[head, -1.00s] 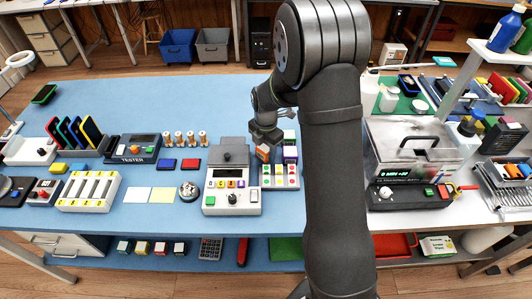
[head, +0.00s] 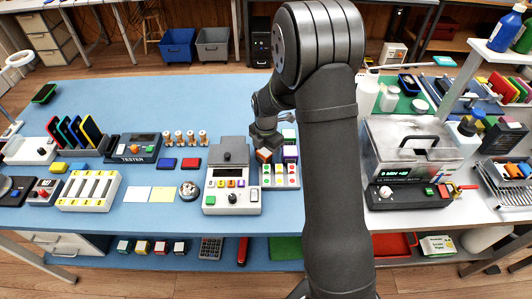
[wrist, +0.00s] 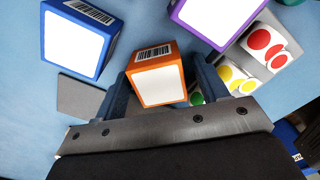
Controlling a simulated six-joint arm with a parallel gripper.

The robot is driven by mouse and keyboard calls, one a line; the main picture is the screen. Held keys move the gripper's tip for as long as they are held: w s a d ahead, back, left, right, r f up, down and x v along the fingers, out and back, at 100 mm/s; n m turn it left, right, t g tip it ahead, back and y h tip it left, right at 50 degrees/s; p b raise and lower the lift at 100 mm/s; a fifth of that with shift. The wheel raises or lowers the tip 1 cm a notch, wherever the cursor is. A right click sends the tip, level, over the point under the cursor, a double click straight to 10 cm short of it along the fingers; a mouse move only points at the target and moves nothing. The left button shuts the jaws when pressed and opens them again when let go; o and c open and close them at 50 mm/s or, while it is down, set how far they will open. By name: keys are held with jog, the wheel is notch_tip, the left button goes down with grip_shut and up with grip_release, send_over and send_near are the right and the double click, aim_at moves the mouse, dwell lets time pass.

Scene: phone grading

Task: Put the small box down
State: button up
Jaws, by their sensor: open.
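A small orange box (wrist: 155,75) with a white face and a barcode is between the two fingers of my gripper (wrist: 163,88) in the wrist view. The fingers are open, one on each side of the box.
A blue box (wrist: 78,40) and a purple box (wrist: 212,18) stand close by in the wrist view. The purple box (head: 290,151) stands behind the sticker tray in the head view. A grey keypad device (head: 231,199) is just left. The blue table (head: 215,100) is clear behind.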

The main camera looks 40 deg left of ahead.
aim_at(266, 151)
notch_tip(266, 151, up, 12)
dwell(0.4)
jog(key=shift+f, duration=0.1)
jog(key=shift+f, duration=4.25)
